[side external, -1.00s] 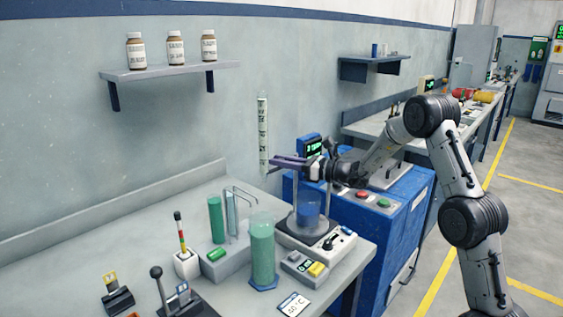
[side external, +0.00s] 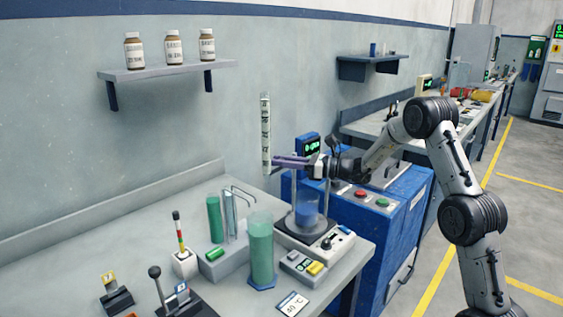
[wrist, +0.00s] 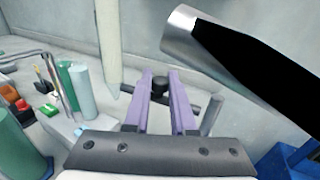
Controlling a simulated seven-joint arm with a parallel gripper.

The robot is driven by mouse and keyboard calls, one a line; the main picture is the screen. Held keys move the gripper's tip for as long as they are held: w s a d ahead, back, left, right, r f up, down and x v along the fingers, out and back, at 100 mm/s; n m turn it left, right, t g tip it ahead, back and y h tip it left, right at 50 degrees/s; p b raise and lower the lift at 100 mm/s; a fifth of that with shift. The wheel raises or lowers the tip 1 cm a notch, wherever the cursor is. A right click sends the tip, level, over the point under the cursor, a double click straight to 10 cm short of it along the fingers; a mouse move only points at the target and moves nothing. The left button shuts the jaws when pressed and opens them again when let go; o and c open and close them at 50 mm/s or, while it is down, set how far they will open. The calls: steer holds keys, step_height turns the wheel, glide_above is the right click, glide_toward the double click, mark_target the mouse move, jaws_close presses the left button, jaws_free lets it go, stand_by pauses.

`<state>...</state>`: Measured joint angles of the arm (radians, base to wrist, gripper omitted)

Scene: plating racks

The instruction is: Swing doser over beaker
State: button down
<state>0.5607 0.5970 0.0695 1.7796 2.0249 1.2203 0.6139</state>
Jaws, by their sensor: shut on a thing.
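The doser shows as a tall white tube (side external: 266,130) with dark markings, hanging upright by the wall. In the wrist view its pale tube (wrist: 108,40) tapers to a tip, left of the fingers. The beaker (side external: 306,208) holds blue liquid and stands on a dark round plate, to the right of and lower than the tube. My gripper (side external: 275,160) has purple fingers beside the tube. In the wrist view my gripper (wrist: 160,76) is shut on a dark knob (wrist: 157,90) with a rod by it. How the knob joins the tube is hidden.
A tall green cylinder (side external: 261,250) stands left of the beaker. A rack with tubes (side external: 214,220) is behind it. A blue display unit (side external: 308,147) stands behind the beaker. A dark-ended metal cylinder (wrist: 200,45) crosses the upper right of the wrist view.

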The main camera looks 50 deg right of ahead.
steer(key=c, duration=0.7)
jaws_free()
steer(key=shift+c, duration=0.2)
steer(key=shift+w+a+m+t+h, duration=0.15)
steer(key=shift+w+m+t+h, duration=0.25)
steer(key=shift+m+h, duration=0.45)
steer(key=v, duration=1.4)
steer(key=s+a+r+n+g+y, duration=0.1)
steer(key=a+r+n+g+y, duration=0.2)
steer(key=a, duration=0.5)
steer(key=a+r+n+y, duration=0.2)
steer(key=a+r+n, duration=0.2)
steer(key=a+r, duration=0.25)
steer(key=s+a+n+g+y, duration=0.1)
steer(key=s+a+n+g, duration=0.5)
steer(key=a, duration=0.8)
steer(key=shift+s+a+n+g+y, duration=0.2)
steer(key=shift+s+n+g+y, duration=0.2)
steer(key=shift+s+n, duration=1.75)
